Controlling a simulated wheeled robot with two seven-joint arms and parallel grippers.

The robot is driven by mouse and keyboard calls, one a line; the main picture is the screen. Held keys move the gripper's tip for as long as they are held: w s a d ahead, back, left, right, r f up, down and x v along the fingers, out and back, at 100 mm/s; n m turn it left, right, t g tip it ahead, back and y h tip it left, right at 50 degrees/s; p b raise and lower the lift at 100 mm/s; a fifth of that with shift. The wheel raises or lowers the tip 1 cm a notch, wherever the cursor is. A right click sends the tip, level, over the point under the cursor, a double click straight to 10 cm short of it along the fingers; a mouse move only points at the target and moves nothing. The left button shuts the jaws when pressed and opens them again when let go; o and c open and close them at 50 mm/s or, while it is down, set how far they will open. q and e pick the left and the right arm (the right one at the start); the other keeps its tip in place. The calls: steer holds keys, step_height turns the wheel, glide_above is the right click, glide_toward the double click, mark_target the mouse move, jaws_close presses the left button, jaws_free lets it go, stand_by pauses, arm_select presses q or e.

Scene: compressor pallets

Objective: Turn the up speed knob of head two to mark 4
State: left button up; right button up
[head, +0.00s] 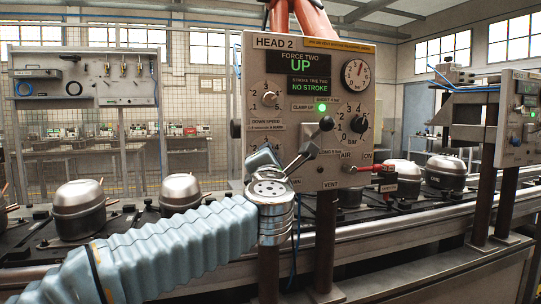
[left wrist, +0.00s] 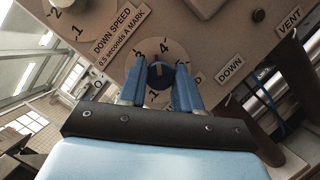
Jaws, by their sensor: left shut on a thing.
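The HEAD 2 panel (head: 345,70) faces me in the head view. Its upper left dial (head: 270,94), labelled DOWN SPEED, is free of the gripper. In the left wrist view, my left gripper (left wrist: 160,85) is shut on a dark blue knob (left wrist: 158,71) over a pale round dial (left wrist: 170,46) below the DOWN SPEED label. A 4 shows near the dial's top. A pale line shows on the knob, but its exact mark is unclear. The dial's own label is mostly hidden by a finger. In the head view my left gripper (head: 264,156) covers most of this dial.
A bar dial (head: 359,122), a gauge (head: 357,73) and a red air fitting (head: 378,178) are further right. Compressors (head: 180,190) stand on the line behind. A second panel (head: 518,115) is at right.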

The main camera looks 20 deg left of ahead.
arm_select(q)
steer(key=shift+m+g+h, duration=0.6)
steer(key=shift+m, duration=1.4)
steer(key=o, duration=1)
steer(key=shift+o, duration=0.2)
steer(key=b+v, duration=0.2)
steer(key=v, duration=1.2)
